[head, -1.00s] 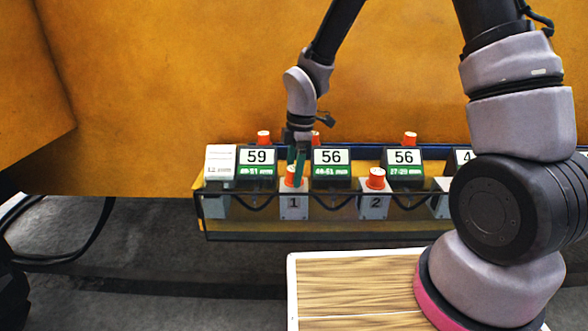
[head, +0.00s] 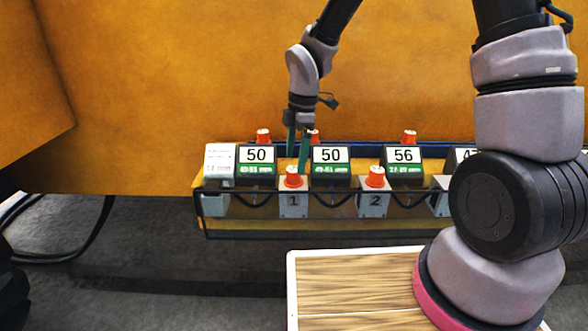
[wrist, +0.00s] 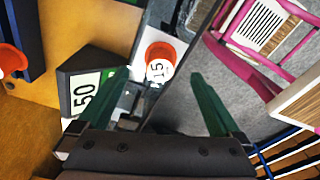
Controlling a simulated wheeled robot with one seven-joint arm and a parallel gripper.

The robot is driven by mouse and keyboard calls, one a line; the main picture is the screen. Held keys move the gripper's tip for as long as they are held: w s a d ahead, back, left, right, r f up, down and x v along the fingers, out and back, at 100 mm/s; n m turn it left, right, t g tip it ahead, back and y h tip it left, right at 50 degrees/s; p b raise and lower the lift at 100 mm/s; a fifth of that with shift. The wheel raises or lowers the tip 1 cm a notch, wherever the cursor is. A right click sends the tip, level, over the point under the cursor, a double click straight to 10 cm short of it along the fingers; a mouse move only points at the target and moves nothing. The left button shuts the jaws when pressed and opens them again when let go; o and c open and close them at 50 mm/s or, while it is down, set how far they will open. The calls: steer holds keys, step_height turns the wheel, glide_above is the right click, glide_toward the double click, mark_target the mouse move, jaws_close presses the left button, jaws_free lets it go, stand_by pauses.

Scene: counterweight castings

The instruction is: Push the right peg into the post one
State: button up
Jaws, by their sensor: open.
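Post one (head: 293,203) is a white block marked 1 at the front of the rail. An orange peg (head: 293,178) with a white top stands upright in it; the wrist view shows this peg (wrist: 158,52) with 15 on its top. My gripper (head: 297,162) is open just above the peg. Its green fingers are apart, and in the wrist view the gripper (wrist: 160,76) has the peg's top between and beyond its fingertips, with gaps either side. The display (head: 256,155) left of post one reads 50, and the display (head: 331,155) right of it also reads 50.
Post two (head: 375,205) holds another orange peg (head: 376,176). More orange pegs, such as one at the back right (head: 409,137), stand behind the displays. A dark bar and looping cables run along the front. A wood-topped table (head: 350,285) is nearer me.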

steer(key=r, duration=0.6)
steer(key=shift+w+d, duration=0.1)
steer(key=shift+d, duration=0.25)
steer(key=s+d+r+m+t, duration=0.3)
steer(key=s+d+r+m, duration=0.3)
steer(key=d+r+m, duration=0.4)
steer(key=s+d+r+m+t, duration=0.4)
steer(key=s+d+r+m, duration=0.2)
steer(key=d+r+m, duration=0.5)
steer(key=m, duration=0.4)
steer(key=shift+s+d+r+m+t+y, duration=0.15)
steer(key=shift+s+d+m+t+y, duration=0.1)
steer(key=shift+s+m+t+y, duration=0.1)
